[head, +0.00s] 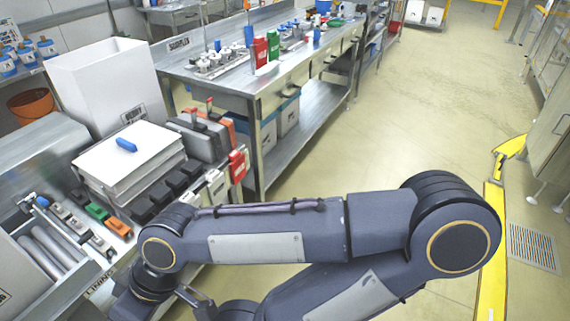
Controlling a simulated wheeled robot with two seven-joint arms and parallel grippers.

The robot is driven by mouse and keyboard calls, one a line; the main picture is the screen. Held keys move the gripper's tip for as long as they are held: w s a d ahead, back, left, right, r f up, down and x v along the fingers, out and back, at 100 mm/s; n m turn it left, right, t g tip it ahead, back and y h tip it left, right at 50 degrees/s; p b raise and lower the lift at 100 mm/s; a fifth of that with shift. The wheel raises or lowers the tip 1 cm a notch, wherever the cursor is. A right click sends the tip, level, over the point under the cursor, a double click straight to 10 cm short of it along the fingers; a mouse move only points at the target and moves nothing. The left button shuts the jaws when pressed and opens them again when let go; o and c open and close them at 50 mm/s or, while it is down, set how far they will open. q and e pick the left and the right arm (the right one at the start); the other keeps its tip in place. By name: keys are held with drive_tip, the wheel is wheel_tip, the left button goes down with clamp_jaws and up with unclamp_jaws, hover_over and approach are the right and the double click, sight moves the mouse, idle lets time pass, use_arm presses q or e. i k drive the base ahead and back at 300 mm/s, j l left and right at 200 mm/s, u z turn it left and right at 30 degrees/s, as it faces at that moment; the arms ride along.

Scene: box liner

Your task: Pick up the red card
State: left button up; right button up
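A red card-like piece with a white mark (237,166) stands upright at the right end of the near bench, beside the grey and orange cases. A second flat red piece with a white label (260,53) stands upright on the steel table, next to a green one (273,46). I cannot tell which is the red card. One arm of mine, seemingly the right, crosses the lower middle, its wrist bent down at the near bench's front edge. A small part of what may be its gripper (196,297) shows there; its fingertips cannot be made out. My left gripper is not in view.
A white open bin (108,85) and a stack of white boxes topped by a blue piece (126,145) stand on the near bench. Black, green and orange blocks line its front. The steel table (185,68) holds bottles and small parts.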

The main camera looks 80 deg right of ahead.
sight(238, 169)
drive_tip(key=z, duration=2.45)
drive_tip(key=i+u, duration=0.25)
drive_tip(key=i, duration=0.2)
drive_tip(key=i+l+u, duration=0.2)
drive_tip(key=i, duration=0.25)
drive_tip(key=i+l+u, duration=0.25)
drive_tip(key=i, duration=0.2)
drive_tip(key=i+l+u, duration=0.2)
drive_tip(key=i, duration=0.2)
